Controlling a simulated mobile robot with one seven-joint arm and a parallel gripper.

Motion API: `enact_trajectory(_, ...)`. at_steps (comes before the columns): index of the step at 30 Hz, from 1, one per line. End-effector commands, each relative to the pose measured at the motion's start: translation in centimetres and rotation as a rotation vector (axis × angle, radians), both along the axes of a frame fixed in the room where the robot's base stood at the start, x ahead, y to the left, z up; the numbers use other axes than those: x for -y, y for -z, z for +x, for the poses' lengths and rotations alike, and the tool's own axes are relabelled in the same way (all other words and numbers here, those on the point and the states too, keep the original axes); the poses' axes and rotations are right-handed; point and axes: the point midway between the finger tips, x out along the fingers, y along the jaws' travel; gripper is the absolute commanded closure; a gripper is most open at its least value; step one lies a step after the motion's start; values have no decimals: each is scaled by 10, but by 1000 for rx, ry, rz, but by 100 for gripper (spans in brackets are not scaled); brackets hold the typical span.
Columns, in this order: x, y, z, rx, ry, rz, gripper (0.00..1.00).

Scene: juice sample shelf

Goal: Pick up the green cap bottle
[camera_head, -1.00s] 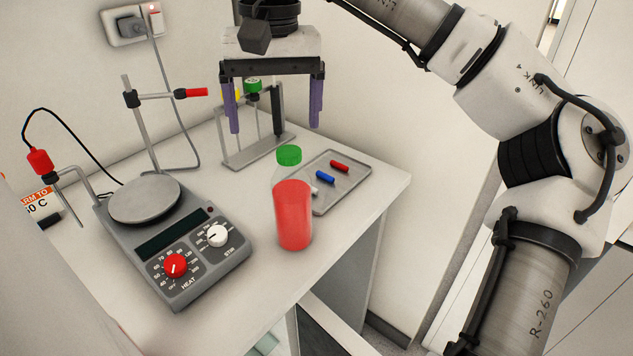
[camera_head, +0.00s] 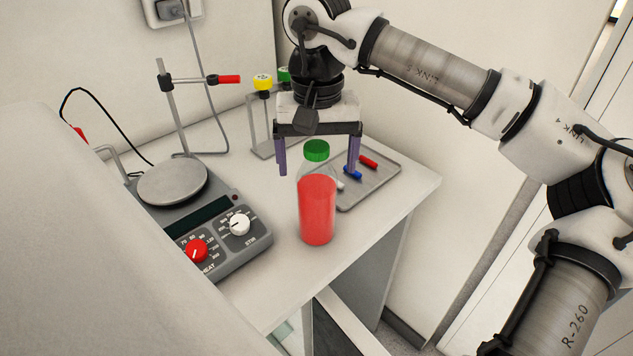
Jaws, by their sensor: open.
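The green cap bottle (camera_head: 317,208) stands upright on the white bench, a clear bottle filled with red liquid under a green cap. My gripper (camera_head: 318,172) points down with its two purple fingers spread apart, one on each side of the bottle's cap in the picture. The gripper appears to be behind the bottle, whose cap shows in front of the gap between the fingers. I see no contact between fingers and bottle.
A hotplate stirrer (camera_head: 172,183) with red and white knobs stands to the left, with a clamp stand (camera_head: 174,105) behind it. A grey tray (camera_head: 376,190) with small red and blue items lies right of the bottle. A rack (camera_head: 260,146) with yellow and green tops stands behind.

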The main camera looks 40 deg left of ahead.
Motion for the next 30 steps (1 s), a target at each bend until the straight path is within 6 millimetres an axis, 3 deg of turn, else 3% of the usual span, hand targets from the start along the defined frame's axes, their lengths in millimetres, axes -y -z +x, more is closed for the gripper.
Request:
enact_trajectory(6,-3,27,0,-1,-1,0,12)
enact_trajectory(14,-3,32,0,0,0,0,12)
enact_trajectory(30,-3,31,0,0,0,0,80)
